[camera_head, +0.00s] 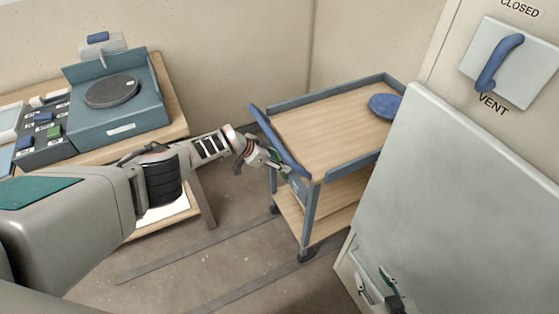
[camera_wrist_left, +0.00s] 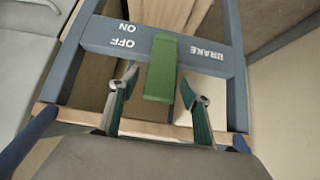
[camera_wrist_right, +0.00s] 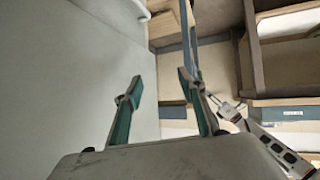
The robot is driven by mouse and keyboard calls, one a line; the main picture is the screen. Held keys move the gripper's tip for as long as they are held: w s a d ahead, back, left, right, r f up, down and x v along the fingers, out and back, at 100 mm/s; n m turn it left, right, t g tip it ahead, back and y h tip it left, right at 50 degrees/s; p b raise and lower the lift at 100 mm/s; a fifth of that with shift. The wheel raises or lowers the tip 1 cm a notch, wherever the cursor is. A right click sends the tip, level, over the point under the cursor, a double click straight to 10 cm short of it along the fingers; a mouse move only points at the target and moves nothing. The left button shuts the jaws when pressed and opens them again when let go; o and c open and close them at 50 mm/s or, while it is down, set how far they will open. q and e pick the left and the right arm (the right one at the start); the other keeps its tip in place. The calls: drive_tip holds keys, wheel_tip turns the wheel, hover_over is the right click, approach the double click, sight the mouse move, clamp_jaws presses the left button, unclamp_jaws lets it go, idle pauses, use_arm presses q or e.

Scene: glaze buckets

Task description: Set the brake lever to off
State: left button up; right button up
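The brake lever (camera_wrist_left: 162,68) is a green block on the blue-grey end bar of the cart (camera_wrist_left: 95,38). The bar carries upside-down labels: OFF and ON to the left of the lever, BRAKE to its right. In the left wrist view my left gripper (camera_wrist_left: 158,84) is open, with one finger on each side of the lever's near end and gaps visible. In the head view the left gripper (camera_head: 284,172) is at the cart's near left end, and the lever is hard to make out there. My right gripper (camera_wrist_right: 158,80) is open and empty.
The cart has a wooden top with a blue disc (camera_head: 385,106) on it. A grey cabinet (camera_head: 460,190) with a blue vent handle (camera_head: 498,62) stands close on the right, beside my right gripper. A bench with a blue-grey wheel unit (camera_head: 115,125) is at left. Floor between is clear.

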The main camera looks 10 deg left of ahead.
use_arm(q)
drive_tip(key=shift+a+r, duration=0.4)
drive_tip(key=shift+r, duration=0.05)
drive_tip(key=v, duration=0.6)
drive_tip(key=shift+s, duration=0.35)
drive_tip(key=shift+r, duration=0.1)
idle(0.6)
